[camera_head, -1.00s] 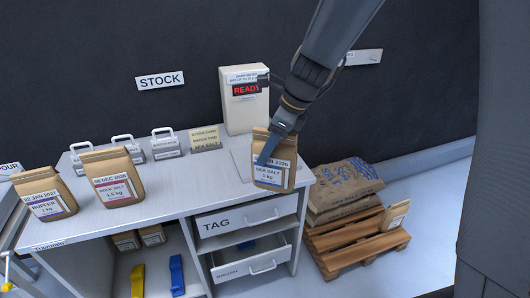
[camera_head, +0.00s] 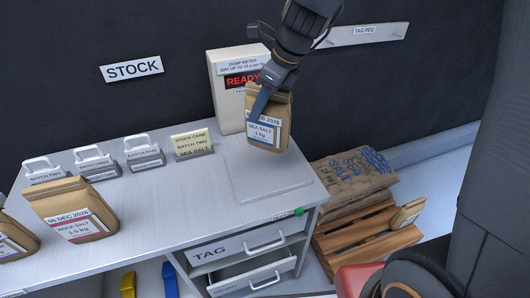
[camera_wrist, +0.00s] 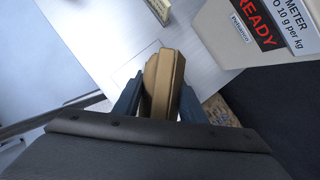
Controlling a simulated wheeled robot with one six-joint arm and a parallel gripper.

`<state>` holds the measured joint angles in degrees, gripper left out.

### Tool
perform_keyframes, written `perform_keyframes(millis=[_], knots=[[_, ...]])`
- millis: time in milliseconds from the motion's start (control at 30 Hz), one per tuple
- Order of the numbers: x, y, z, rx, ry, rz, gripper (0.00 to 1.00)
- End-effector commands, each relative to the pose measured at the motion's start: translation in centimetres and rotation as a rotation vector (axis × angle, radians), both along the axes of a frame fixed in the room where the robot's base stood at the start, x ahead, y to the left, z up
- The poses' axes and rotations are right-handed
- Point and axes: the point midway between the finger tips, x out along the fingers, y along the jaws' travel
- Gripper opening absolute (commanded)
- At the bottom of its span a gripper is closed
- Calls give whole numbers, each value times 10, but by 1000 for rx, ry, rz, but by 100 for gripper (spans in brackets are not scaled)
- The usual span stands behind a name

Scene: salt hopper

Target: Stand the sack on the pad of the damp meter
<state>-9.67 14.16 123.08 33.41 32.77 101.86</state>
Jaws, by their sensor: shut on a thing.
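The sea salt sack (camera_head: 266,128), a brown paper bag with a white label reading sea salt 1 kg, hangs in my gripper (camera_head: 262,103). My gripper is shut on its upper part. In the wrist view the sack (camera_wrist: 163,85) sits between the two blue fingers of my gripper (camera_wrist: 160,98). The damp meter (camera_head: 226,75) is a pale box with a red READY display, behind the sack; it also shows in the wrist view (camera_wrist: 235,40). Its flat pad (camera_head: 262,188) lies on the bench in front of it. The sack appears above the pad's back part, with the pad bare.
A rock salt bag (camera_head: 72,212) stands at the left of the bench (camera_head: 180,210). Batch blocks and a stock card (camera_head: 192,142) line the back. A drawer below the TAG drawer (camera_head: 240,244) is partly open. A pallet (camera_head: 365,238) with big sacks (camera_head: 352,180) stands at right.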

Motion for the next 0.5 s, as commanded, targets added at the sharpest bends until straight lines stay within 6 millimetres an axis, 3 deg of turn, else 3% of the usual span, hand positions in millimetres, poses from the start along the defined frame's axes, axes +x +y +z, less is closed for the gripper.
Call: perform_keyframes(millis=[500], knots=[[1,-1,-59,1,-1,-4,0]])
